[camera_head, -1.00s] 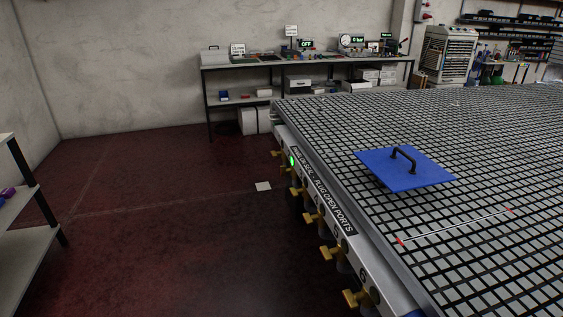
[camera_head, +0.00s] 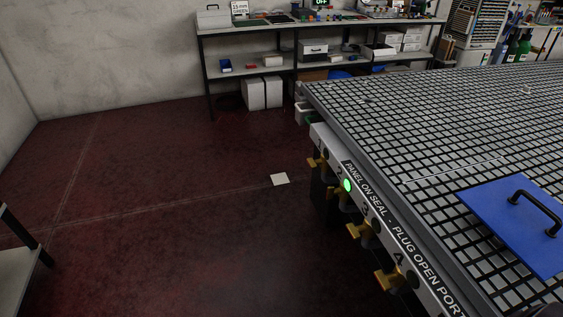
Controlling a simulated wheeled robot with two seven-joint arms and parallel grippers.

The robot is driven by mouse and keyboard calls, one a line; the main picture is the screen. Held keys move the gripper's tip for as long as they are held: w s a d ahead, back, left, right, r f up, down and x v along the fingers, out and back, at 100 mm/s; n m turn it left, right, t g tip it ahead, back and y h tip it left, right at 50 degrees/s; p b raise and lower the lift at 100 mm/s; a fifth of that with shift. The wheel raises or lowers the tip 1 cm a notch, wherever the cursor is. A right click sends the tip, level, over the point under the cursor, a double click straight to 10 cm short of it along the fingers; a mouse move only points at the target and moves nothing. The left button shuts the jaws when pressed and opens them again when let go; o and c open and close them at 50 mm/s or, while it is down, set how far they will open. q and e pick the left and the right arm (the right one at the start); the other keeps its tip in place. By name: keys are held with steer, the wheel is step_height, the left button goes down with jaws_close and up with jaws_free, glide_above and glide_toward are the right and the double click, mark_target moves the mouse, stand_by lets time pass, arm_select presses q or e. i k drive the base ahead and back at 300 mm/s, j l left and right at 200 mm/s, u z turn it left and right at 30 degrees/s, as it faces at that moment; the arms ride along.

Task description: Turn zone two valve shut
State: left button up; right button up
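Several brass valves line the side rail of the grid table (camera_head: 335,100). The second from the far end, the zone two valve (camera_head: 339,192), sits beside a lit green lamp (camera_head: 347,185). Its handle sticks out to the left of the rail; whether it is open or shut is too small to tell. The far valve (camera_head: 317,162) is beyond it, and the third valve (camera_head: 361,231) and fourth valve (camera_head: 388,280) are nearer. Neither of my grippers is in view.
A blue panel (camera_head: 490,205) with a black handle lies on the grid at right. A workbench (camera_head: 250,80) stands at the back wall and a shelf (camera_head: 20,265) at left.

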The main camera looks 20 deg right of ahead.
mark_target(330, 190)
steer(key=i+z, duration=0.15)
steer(key=i, duration=0.45)
steer(key=i+j+z, duration=0.1)
steer(key=i, duration=0.45)
steer(key=i+j+z, duration=0.15)
steer(key=i, duration=0.4)
steer(key=j, duration=0.1)
